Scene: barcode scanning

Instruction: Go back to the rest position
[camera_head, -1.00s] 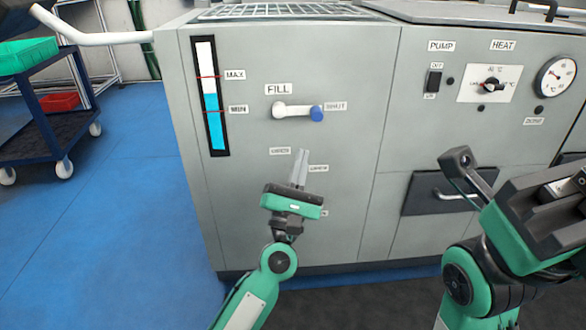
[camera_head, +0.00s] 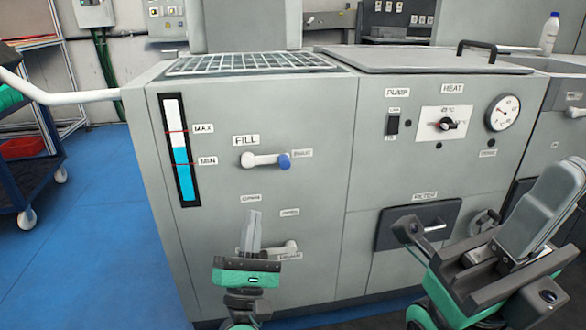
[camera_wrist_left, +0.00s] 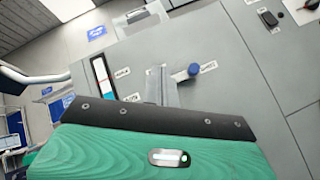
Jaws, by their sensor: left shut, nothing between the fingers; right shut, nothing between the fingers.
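My left gripper (camera_head: 253,215) stands upright in front of the grey machine (camera_head: 315,150), with its two grey fingers together and nothing between them. Its fingers partly cover a lower lever (camera_head: 290,248) on the machine front. In the left wrist view the closed fingers (camera_wrist_left: 161,84) point at the panel near the blue-tipped lever. My right gripper (camera_head: 562,178) is at the lower right, close to the camera, with its grey fingers together and empty. Part of it is cut off by the picture edge.
The fill lever (camera_head: 262,160) lies sideways, its blue end to the right. The level gauge (camera_head: 180,150) shows blue between MIN and MAX. A filter drawer (camera_head: 425,222) is beside my right arm. A blue cart (camera_head: 38,185) stands left on open blue floor (camera_head: 95,240).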

